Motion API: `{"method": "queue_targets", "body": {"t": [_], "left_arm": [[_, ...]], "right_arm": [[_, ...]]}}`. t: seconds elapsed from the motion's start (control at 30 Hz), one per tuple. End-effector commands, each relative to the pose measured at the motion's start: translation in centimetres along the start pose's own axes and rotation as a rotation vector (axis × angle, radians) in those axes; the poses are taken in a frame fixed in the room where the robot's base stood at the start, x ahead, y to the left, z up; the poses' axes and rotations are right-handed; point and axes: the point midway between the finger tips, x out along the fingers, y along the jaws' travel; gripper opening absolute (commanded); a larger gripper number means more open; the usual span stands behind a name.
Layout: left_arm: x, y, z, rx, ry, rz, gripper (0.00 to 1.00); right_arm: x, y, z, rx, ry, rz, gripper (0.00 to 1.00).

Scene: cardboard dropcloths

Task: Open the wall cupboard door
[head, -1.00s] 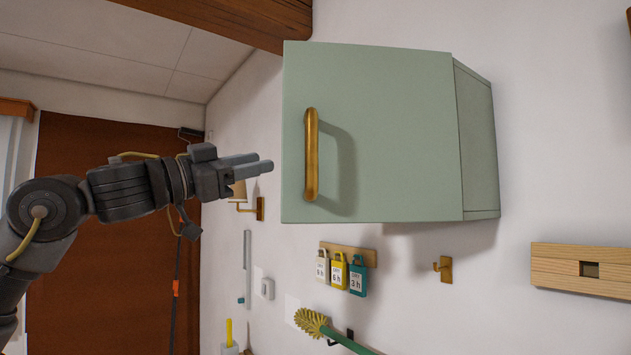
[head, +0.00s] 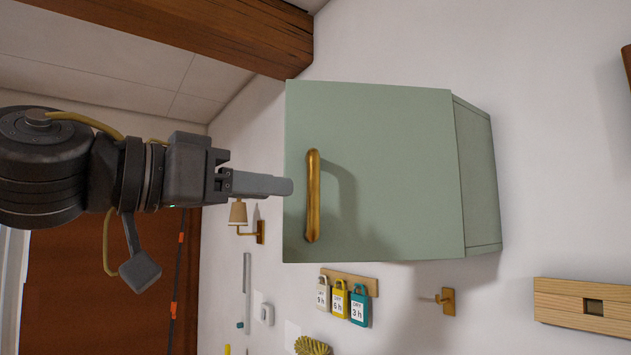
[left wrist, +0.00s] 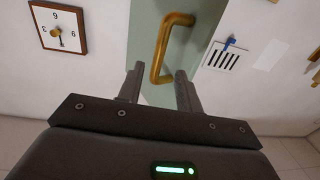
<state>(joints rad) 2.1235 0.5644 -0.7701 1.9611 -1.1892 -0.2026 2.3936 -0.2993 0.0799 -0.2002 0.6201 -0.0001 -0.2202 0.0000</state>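The wall cupboard (head: 478,175) is pale green and its door (head: 405,170) looks shut. A brass bar handle (head: 312,195) stands off the door near its left edge in the head view. My left gripper (head: 290,187) points at the handle from the left, its fingertips just short of the bar. In the left wrist view the two fingers (left wrist: 159,78) are open and apart, with the handle (left wrist: 161,48) ahead in the gap between them and nothing gripped. My right gripper is in neither current view.
A wooden beam (head: 190,30) runs above the arm. A wall lamp (head: 238,215) is behind the gripper. A clock (left wrist: 57,27) shows in the left wrist view.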

Motion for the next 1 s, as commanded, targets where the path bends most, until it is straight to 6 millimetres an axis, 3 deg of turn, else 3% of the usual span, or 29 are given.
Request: {"method": "queue_targets", "body": {"t": [0.1,0.4,0.83,1.0], "left_arm": [[2.5,0.0,-0.6,-0.001,-0.005,0.003,0.35],[6.9,0.0,-0.4,0.0,-0.001,0.002,0.35],[8.0,0.1,-0.1,0.002,0.001,0.001,0.35],[8.0,0.1,-0.1,0.001,0.001,0.001,0.14]], "right_arm": [[-2.1,-0.1,-0.2,0.0,0.0,-0.001,0.0],[-4.5,-0.1,-0.4,0.0,0.0,-0.002,0.0],[-4.8,-0.1,-0.3,0.001,-0.001,-0.001,0.0],[-4.8,0.0,-0.3,0.001,-0.001,-0.001,0.0]]}}
